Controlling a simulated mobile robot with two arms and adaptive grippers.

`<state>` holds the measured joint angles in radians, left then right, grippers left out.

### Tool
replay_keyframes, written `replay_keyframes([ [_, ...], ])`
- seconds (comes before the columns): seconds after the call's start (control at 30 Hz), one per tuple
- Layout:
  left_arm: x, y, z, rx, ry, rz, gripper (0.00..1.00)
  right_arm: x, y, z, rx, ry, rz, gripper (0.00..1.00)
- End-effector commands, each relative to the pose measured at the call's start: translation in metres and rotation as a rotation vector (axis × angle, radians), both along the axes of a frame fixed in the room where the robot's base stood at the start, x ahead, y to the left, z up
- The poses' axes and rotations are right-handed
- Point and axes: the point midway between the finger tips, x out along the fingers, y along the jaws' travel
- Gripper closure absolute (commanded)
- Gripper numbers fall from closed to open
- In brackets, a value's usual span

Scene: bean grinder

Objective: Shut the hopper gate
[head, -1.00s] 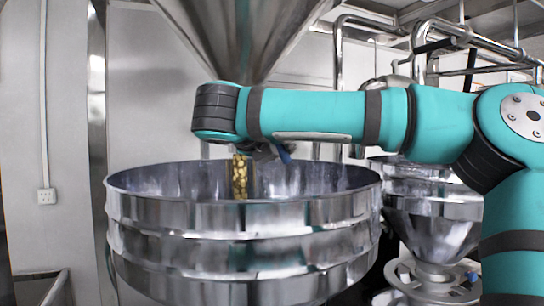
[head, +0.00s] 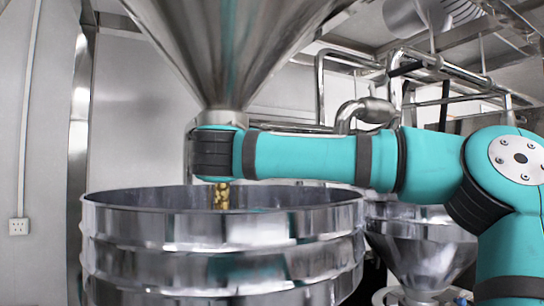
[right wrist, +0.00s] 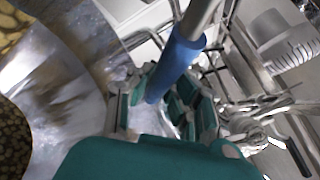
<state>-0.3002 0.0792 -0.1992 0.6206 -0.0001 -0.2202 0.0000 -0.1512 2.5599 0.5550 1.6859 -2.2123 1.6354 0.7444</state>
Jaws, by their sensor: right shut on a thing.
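The steel hopper cone (head: 232,50) hangs above a large open steel drum (head: 225,230). A thin column of beans (head: 221,195) shows below my right wrist, above the drum. My right arm comes in from the right across the hopper outlet, hiding the gate and the gripper in the head view. In the right wrist view my right gripper (right wrist: 158,95) is shut on the blue handle (right wrist: 178,62) of a metal lever (right wrist: 200,15). The gate plate itself is not visible, so its position cannot be told. My left gripper is in neither view.
A second, smaller steel funnel (head: 420,240) stands at the right behind my arm. Bent steel pipes (head: 322,85) run behind it. Beans (right wrist: 12,135) also show at the left edge of the right wrist view.

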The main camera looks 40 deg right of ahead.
Motion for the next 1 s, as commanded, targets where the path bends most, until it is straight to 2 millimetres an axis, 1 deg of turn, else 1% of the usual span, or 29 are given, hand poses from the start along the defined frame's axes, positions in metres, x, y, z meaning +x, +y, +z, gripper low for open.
replay_keyframes([
  [0.03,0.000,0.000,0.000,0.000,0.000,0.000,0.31,-0.001,0.000,0.004,0.000,-0.010,0.000,1.00],
  [0.17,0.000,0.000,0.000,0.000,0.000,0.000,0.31,-0.001,0.000,0.004,0.000,-0.011,0.000,1.00],
  [0.2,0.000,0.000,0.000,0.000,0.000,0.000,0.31,-0.001,0.000,0.004,0.001,-0.011,0.001,0.80],
  [0.37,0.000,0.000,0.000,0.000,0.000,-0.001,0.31,-0.001,0.000,0.002,0.001,-0.008,0.000,0.59],
  [0.4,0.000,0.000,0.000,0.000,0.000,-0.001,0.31,-0.001,0.000,0.002,0.001,-0.006,0.000,0.58],
  [0.63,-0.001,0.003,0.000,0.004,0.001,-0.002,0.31,-0.001,0.001,0.001,0.001,-0.004,0.000,0.58],
  [0.73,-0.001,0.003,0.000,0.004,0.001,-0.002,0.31,-0.003,0.007,0.000,0.001,-0.003,0.001,0.58],
  [1.0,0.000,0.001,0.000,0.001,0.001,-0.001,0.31,-0.022,0.046,-0.003,0.000,-0.003,0.003,0.58],
])
